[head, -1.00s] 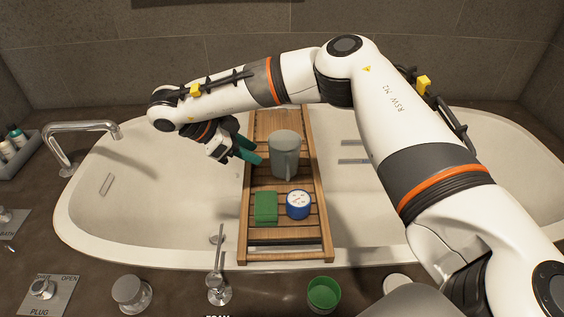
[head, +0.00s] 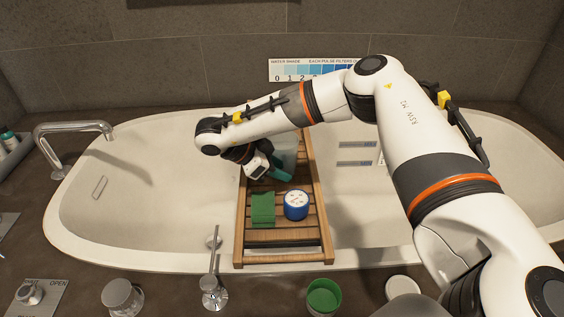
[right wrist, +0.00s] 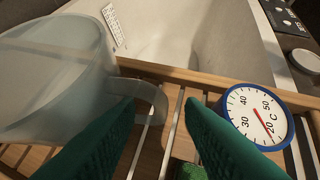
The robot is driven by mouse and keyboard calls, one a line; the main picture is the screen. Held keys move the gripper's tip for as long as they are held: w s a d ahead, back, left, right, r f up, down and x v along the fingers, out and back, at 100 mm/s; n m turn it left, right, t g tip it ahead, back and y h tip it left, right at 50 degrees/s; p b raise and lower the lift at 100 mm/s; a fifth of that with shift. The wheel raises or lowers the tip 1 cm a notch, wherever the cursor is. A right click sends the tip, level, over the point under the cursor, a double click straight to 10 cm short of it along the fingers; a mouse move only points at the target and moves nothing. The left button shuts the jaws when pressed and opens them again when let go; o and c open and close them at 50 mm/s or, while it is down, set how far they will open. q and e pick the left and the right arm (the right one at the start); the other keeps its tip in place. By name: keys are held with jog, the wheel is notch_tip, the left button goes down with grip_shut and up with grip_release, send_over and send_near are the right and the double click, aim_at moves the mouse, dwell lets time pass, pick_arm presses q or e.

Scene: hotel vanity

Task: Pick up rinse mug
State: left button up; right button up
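The rinse mug (head: 286,147) is a pale grey, translucent mug standing on the wooden bath rack (head: 240,235). My right arm and gripper hide part of it in the head view. In the right wrist view the mug (right wrist: 50,85) fills the left side, with its handle (right wrist: 156,98) reaching toward the space between the fingers. My right gripper (head: 280,173) is beside the mug on its near side. Its two green fingers (right wrist: 163,108) are apart, and the left one overlaps the lower part of the handle. I cannot tell whether they touch. My left gripper is out of view.
A blue-rimmed round thermometer (head: 296,205) and a green block (head: 262,209) sit on the rack close to the gripper. The rack spans the white bathtub (head: 130,220). A tap (head: 75,130) stands at left, and a green cup (head: 323,296) on the front ledge.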

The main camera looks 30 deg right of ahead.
jog(key=shift+d, duration=0.1)
grip_shut()
dwell(0.4)
